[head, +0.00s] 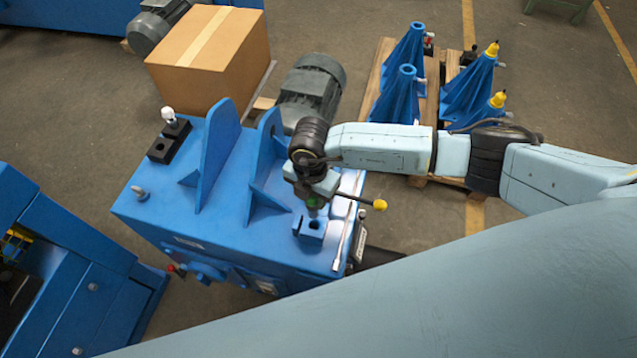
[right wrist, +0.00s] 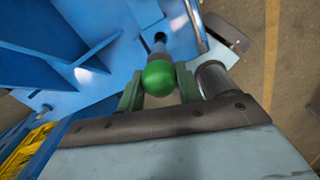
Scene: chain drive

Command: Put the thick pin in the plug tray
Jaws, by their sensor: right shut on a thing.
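My right gripper (head: 312,200) is over the front right corner of the blue machine top. It is shut on a pin with a round green head (right wrist: 159,77); the grey shank points down toward the machine top. Below it in the head view is a small blue block (head: 309,229) with a dark hole; in the right wrist view, a dark round spot lies just beyond the shank. I cannot tell whether the shank tip touches or enters the block. A black two-part block (head: 163,148) at the machine's back left may be the plug tray; a white-headed pin (head: 169,115) stands in it. My left gripper is out of view.
Two upright blue plates (head: 217,150) stand on the machine top left of my gripper. A grey peg (head: 140,193) stands at the left edge. A yellow-knobbed rod (head: 379,204) sticks out right of my gripper. A cardboard box (head: 210,55) and grey motor (head: 312,90) are behind.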

